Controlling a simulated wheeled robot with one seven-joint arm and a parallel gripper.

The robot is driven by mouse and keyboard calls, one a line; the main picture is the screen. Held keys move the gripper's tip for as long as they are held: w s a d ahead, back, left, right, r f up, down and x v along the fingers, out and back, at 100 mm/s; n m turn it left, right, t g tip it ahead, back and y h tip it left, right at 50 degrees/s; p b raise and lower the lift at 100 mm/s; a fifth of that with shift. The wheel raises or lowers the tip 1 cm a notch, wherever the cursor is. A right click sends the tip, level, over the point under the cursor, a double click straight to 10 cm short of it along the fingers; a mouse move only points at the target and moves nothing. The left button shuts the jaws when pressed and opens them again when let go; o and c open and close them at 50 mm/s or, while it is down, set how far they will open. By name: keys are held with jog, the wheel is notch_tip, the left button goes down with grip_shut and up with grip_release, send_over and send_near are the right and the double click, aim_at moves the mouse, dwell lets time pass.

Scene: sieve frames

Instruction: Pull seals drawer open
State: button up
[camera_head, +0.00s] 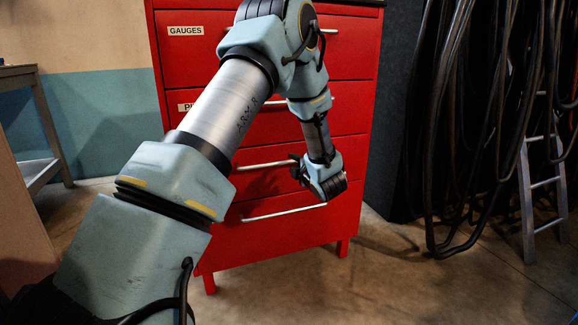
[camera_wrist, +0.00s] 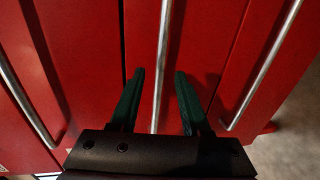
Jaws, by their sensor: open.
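The red drawer cabinet (camera_head: 290,228) stands ahead with its drawers closed. No seals label is readable; my arm hides part of the fronts. My gripper (camera_head: 296,172) is at the right end of the third drawer's silver bar handle (camera_head: 266,165). In the wrist view, my gripper (camera_wrist: 158,95) is open, its dark green fingers on either side of the middle handle (camera_wrist: 163,50). The handle runs between the fingers, with a gap to each. I cannot tell how deep the handle sits between them.
The bottom drawer handle (camera_head: 285,212) lies just below my gripper. The top drawer is labelled GAUGES (camera_head: 186,31); the second drawer's label (camera_head: 185,107) is partly hidden. Black hoses (camera_head: 450,130) and a small ladder (camera_head: 540,185) stand right. Floor in front is clear.

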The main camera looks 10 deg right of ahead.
aim_at(290, 162)
jog(key=shift+b+x, duration=0.3)
jog(key=shift+x, duration=2.05)
grip_shut()
